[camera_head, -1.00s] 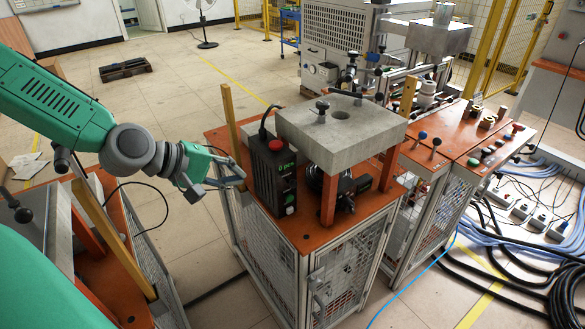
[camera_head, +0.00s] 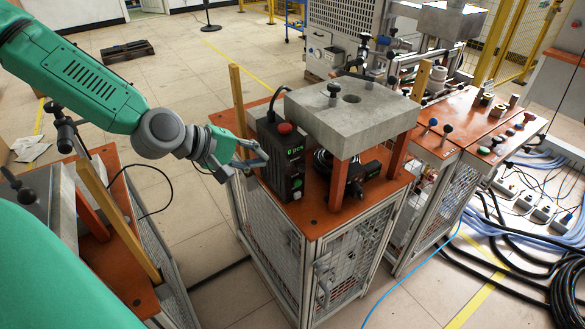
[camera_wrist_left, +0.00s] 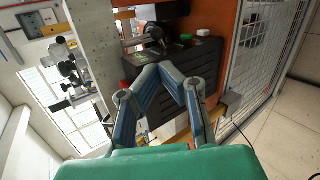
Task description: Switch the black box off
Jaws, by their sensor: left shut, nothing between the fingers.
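The black box (camera_head: 277,165) stands upright on the orange-topped stand, with a red knob (camera_head: 285,128) on its top, a lit green display and a green button (camera_head: 297,184) low on its front. My left gripper (camera_head: 262,162) is shut and empty beside the box's left side, its fingertips at about display height; I cannot tell whether they touch it. In the left wrist view the box (camera_wrist_left: 185,62) lies beyond the joined fingers (camera_wrist_left: 172,72), which partly cover it. The red knob shows at the left there. My right gripper is not in view.
A thick grey slab (camera_head: 352,112) on orange posts stands right of the box. A wooden post (camera_head: 238,100) rises behind the gripper. Another orange bench (camera_head: 470,118) with knobs is at the right. Open floor lies between the stand and the left bench.

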